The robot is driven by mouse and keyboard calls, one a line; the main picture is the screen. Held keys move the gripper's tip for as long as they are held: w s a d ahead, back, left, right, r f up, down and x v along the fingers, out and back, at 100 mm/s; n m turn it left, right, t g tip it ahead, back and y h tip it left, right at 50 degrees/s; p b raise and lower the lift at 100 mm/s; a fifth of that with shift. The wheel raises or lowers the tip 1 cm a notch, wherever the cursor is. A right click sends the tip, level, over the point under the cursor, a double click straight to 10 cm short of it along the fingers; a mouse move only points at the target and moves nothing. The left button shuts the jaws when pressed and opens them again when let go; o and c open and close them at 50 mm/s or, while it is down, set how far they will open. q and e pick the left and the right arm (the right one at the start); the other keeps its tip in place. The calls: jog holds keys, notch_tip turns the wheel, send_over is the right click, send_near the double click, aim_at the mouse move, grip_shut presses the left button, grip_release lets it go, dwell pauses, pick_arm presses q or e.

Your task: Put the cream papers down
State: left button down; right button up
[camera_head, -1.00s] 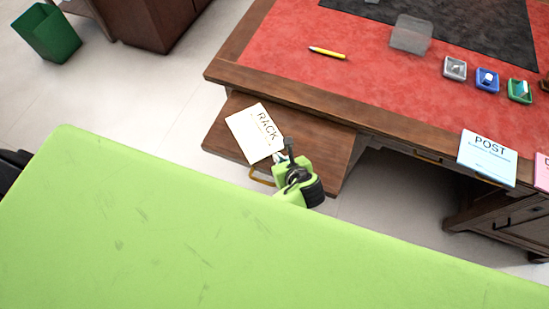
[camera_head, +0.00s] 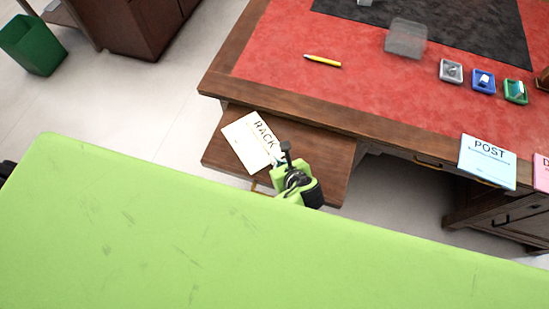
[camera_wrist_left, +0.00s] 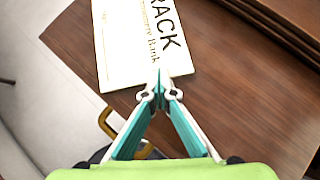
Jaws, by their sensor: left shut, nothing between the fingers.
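The cream papers (camera_head: 243,140), with "RACK" printed on the top sheet, lie flat on the brown pull-out wooden board (camera_head: 328,160) at the near side of the desk. In the left wrist view the papers (camera_wrist_left: 113,50) reach up past the top edge of the picture. My left gripper (camera_head: 279,163) is at the papers' near right edge. Its teal fingers (camera_wrist_left: 158,88) are together and empty, with the tips at or just over the papers' lower edge; I cannot tell whether they touch. My right gripper is not in view.
The desk's red leather top (camera_head: 290,50) holds a yellow pen (camera_head: 322,61), a clear grey block (camera_head: 406,38) and small trays (camera_head: 483,80). A blue POST sheet (camera_head: 488,162) and a pink sheet (camera_head: 542,173) are at the desk's front edge. A brass handle (camera_wrist_left: 105,122) sits below the board.

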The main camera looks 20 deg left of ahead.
pick_arm(q)
jog(key=shift+s+a+f, duration=0.15)
jog(key=shift+s+f, duration=0.15)
jog(key=shift+f, duration=0.05)
jog(key=shift+s+r, duration=0.1)
jog(key=shift+s, duration=0.1)
jog(key=shift+s+d+r, duration=0.15)
jog(key=shift+s+d, duration=0.05)
jog(key=shift+d, duration=0.15)
jog(key=shift+s+d+r, duration=0.15)
jog(key=shift+d+r, duration=0.05)
jog(key=v, duration=0.6)
jog(key=shift+s+r, duration=0.2)
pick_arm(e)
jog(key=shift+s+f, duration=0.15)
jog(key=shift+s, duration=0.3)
pick_arm(q)
jog(key=shift+w, duration=0.15)
